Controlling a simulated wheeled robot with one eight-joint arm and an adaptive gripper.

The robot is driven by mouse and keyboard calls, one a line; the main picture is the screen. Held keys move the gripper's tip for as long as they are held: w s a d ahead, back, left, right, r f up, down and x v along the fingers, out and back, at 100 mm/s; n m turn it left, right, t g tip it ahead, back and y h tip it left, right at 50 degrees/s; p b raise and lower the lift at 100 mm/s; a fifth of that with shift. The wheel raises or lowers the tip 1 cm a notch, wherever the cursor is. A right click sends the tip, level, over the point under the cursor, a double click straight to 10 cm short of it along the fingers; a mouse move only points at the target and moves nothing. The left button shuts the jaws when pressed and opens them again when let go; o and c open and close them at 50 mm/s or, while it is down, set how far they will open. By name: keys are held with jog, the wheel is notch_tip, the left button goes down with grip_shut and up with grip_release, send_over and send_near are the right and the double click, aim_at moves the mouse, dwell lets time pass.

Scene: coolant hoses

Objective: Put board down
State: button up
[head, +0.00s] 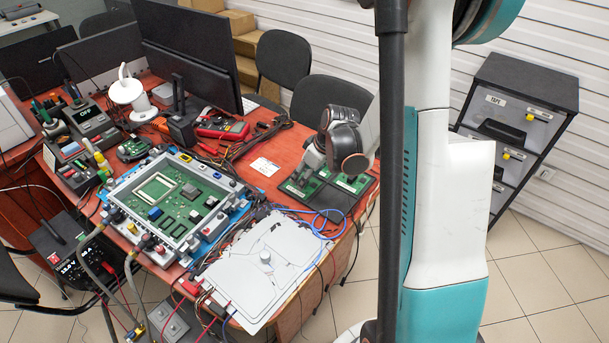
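A large green circuit board (178,203) lies in a light frame (128,225) on the wooden table. Smaller green boards (352,184) lie on a dark mat (334,199) at the table's right edge. My gripper (314,165) is low over this mat, at the boards on it. Its wrist hides part of the mat, and its fingers are too small and covered to show whether they are open or hold a board. I cannot tell which board the task means.
Monitors (192,52) and a multimeter (222,129) stand behind. A dark drawer cabinet (518,115) is at right.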

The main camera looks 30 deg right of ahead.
jog(key=p+v, duration=0.3)
jog(key=v, duration=0.6)
jog(key=shift+r, duration=0.35)
